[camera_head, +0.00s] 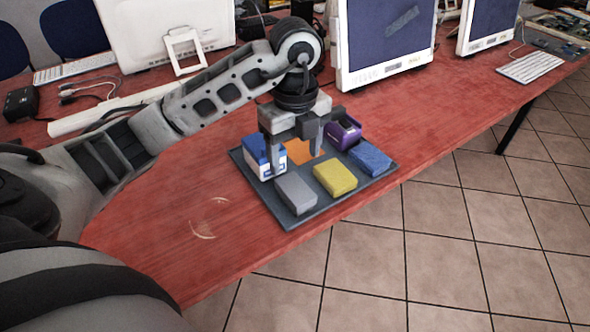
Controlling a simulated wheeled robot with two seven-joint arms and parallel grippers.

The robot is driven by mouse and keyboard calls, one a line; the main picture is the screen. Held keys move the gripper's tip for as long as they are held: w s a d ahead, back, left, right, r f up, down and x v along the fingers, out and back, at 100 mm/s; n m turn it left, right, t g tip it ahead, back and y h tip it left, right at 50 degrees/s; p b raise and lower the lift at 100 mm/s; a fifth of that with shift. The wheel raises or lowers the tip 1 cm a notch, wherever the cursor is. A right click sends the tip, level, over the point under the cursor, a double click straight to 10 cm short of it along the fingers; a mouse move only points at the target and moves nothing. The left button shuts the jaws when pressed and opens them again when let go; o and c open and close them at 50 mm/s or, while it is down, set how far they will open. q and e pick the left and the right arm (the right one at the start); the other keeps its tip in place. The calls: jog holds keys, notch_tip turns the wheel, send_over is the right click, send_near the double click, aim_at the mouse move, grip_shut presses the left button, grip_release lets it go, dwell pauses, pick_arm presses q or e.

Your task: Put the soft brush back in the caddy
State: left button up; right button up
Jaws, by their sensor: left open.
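My left gripper (290,149) points down over the dark grey tray (246,171) on the red table. Its fingers are apart, with an orange patch or item (300,152) showing behind and between them. Around it on the tray are a blue and white box (254,158), a purple item (341,135) with a dark top, a blue block (370,158), a yellow block (335,178) and a grey block (296,192). I cannot tell which of these, if any, is the soft brush or the caddy. My right gripper is not in view.
White monitors (384,71) and keyboards (529,67) stand at the back of the red table (165,215). Cables and a black box (21,104) lie at the left. The table left of the tray is clear. The tray's near corner is close to the table's front edge.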

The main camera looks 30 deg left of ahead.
pick_arm(q)
jog(key=s+d+m+g+h, duration=0.1)
jog(key=s+d+m+h, duration=0.3)
jog(key=d, duration=0.5)
jog(key=s+d+m+g+h, duration=0.2)
jog(key=s+d+h, duration=0.1)
jog(key=d+h, duration=0.55)
jog(key=s+d+r+n+t+h, duration=0.1)
jog(key=d+r+n+t+h, duration=0.2)
jog(key=d+r+h, duration=0.45)
jog(key=w+a+f+n+t+y, duration=0.3)
jog(key=a+f+n+t+y, duration=0.15)
jog(key=n+t, duration=0.5)
jog(key=w+a+f+n+t+y, duration=0.3)
jog(key=a+n+t+y, duration=0.25)
jog(key=n+t, duration=0.4)
jog(key=s+a+f+n+g+y, duration=0.1)
jog(key=s+f+n+g+y, duration=0.1)
jog(key=f, duration=0.6)
jog(key=s+a+f+n+g+y, duration=0.1)
jog(key=s+f+n+g+y, duration=0.1)
jog(key=s+f+g+y, duration=0.2)
jog(key=s+f+g, duration=0.2)
jog(key=s+f, duration=0.2)
jog(key=f, duration=0.1)
jog(key=shift+a+n, duration=0.3)
jog(key=shift+a, duration=0.1)
jog(key=shift+p, duration=0.3)
